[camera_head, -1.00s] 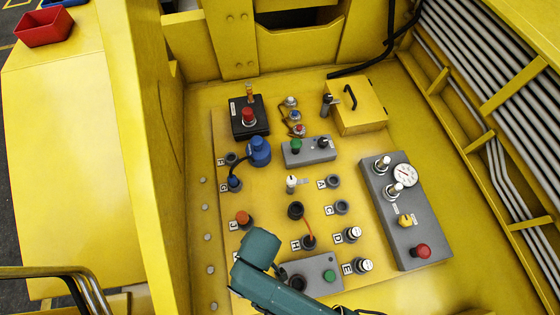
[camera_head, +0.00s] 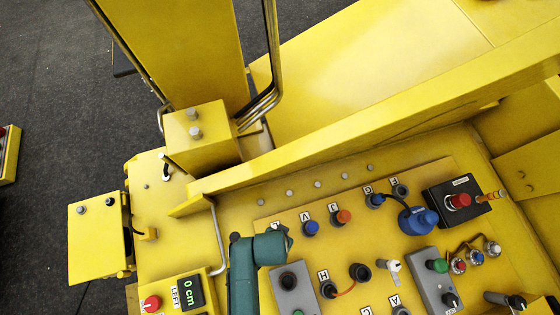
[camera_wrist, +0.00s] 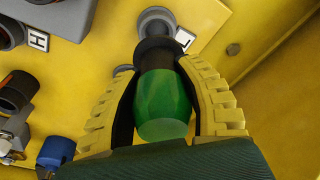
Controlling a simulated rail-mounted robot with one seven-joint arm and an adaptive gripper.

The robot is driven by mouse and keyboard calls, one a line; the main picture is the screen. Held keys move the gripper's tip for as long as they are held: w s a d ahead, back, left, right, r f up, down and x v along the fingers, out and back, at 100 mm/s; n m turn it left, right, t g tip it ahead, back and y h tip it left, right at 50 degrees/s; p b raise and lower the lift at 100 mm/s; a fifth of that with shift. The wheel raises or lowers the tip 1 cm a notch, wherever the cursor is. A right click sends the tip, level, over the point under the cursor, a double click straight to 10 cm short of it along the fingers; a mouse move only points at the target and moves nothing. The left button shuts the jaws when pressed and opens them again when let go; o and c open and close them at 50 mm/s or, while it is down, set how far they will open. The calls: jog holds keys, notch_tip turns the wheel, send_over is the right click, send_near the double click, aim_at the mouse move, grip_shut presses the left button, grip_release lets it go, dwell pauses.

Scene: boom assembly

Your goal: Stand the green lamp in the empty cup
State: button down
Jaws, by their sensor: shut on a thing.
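In the wrist view, my gripper (camera_wrist: 160,66) is shut on the green lamp (camera_wrist: 165,105), with its yellow ridged fingers on either side. The lamp's dark collar (camera_wrist: 158,45) points away from me toward a grey round cup (camera_wrist: 155,18) beside a partly covered letter label (camera_wrist: 184,39). The collar overlaps the cup's near edge in the picture. I cannot tell whether they touch. In the head view, my arm covers this spot, and neither the gripper nor the green lamp shows.
In the head view, a blue lamp (camera_head: 311,228) and an orange lamp (camera_head: 344,216) stand near my arm. A grey box (camera_head: 289,282) is close by, right of the arm. A raised yellow wall (camera_head: 360,130) runs behind the panel.

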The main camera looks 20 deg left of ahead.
notch_tip(320, 180, down, 3)
jog(key=shift+r+b, duration=0.15)
jog(key=shift+b, duration=0.95)
jog(key=shift+f+b, duration=0.35)
jog(key=shift+f, duration=0.85)
jog(key=c, duration=0.6)
grip_release()
jog(key=r, duration=0.4)
jog(key=s+r, duration=0.1)
jog(key=r, duration=0.7)
jog(key=shift+s+a, duration=0.2)
jog(key=shift+s, duration=0.15)
